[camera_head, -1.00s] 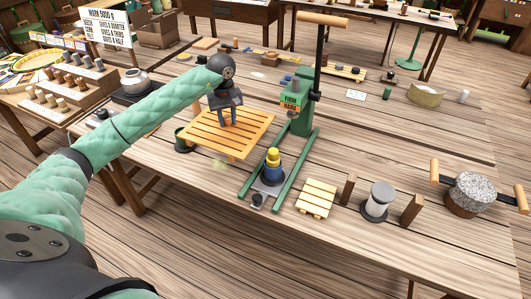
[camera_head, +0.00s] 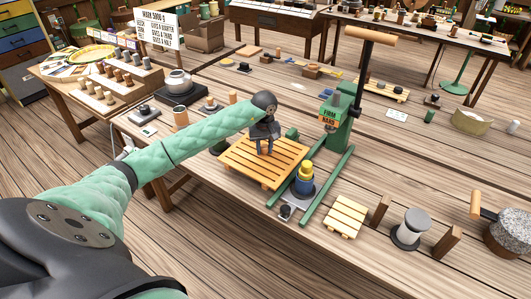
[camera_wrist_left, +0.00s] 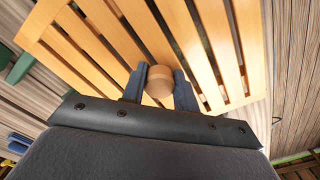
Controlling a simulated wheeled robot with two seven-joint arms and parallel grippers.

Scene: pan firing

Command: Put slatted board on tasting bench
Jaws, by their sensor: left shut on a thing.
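The slatted board (camera_head: 240,160) is a square of light orange wooden slats. In the head view it is over the left part of a long wooden bench, left of the green press; I cannot tell if it touches the bench top. My left gripper (camera_head: 267,150) is above its middle. In the left wrist view, the gripper (camera_wrist_left: 160,88) is shut on a round wooden knob (camera_wrist_left: 160,77) on the slatted board (camera_wrist_left: 100,50). Nothing visibly names the tasting bench; the bench (camera_head: 400,190) under the board may be it. My right gripper is out of view.
The green press (camera_head: 337,132) stands close to the board's right, with a yellow-topped blue cylinder (camera_head: 305,177) by its base. A dark green cup (camera_head: 219,146) is at the board's left corner. A small pale slatted piece (camera_head: 346,217) and a spool (camera_head: 410,227) lie further right.

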